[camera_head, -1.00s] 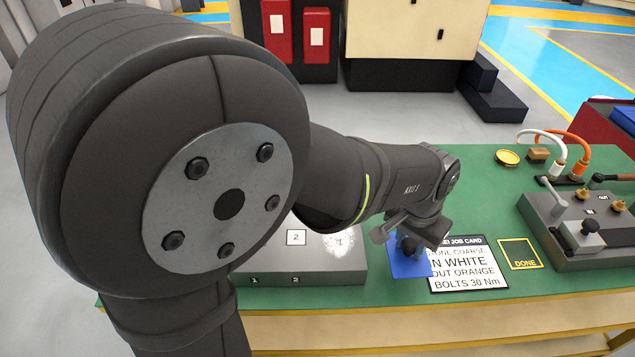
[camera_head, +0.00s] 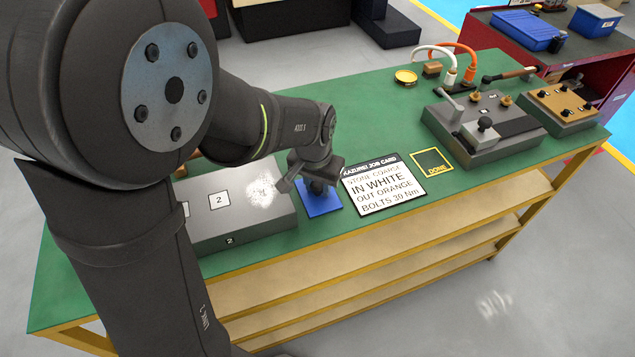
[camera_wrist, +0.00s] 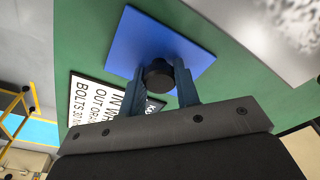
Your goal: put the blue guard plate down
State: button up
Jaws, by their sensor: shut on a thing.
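The blue guard plate (camera_head: 322,203) is a flat blue square with a black knob. In the head view it is at the green bench top, between the grey block and the job card. My gripper (camera_head: 318,187) is above it and hides part of it. In the wrist view, the two fingers of my gripper (camera_wrist: 160,84) are shut on the black knob (camera_wrist: 158,74) of the blue guard plate (camera_wrist: 150,42). I cannot tell whether the plate touches the bench or hovers just above it.
The grey block (camera_head: 262,215) with numbered labels is left of the plate. The white job card (camera_head: 383,186) is close on its right, then a yellow-edged DONE square (camera_head: 433,163). A grey fixture (camera_head: 470,150) stands further right. Green bench (camera_head: 345,122) behind the plate is clear.

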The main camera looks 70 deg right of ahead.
aim_at(317, 184)
jog(key=o, duration=1)
notch_tip(317, 184, up, 12)
jog(key=a, duration=0.1)
jog(key=shift+a, duration=0.25)
jog(key=f, duration=0.4)
jog(key=d+f, duration=0.1)
jog(key=f, duration=0.7)
jog(key=shift+d+f, duration=0.2)
notch_tip(317, 184, up, 3)
jog(key=shift+f, duration=0.1)
jog(key=shift+r, duration=0.5)
jog(key=shift+f, duration=0.1)
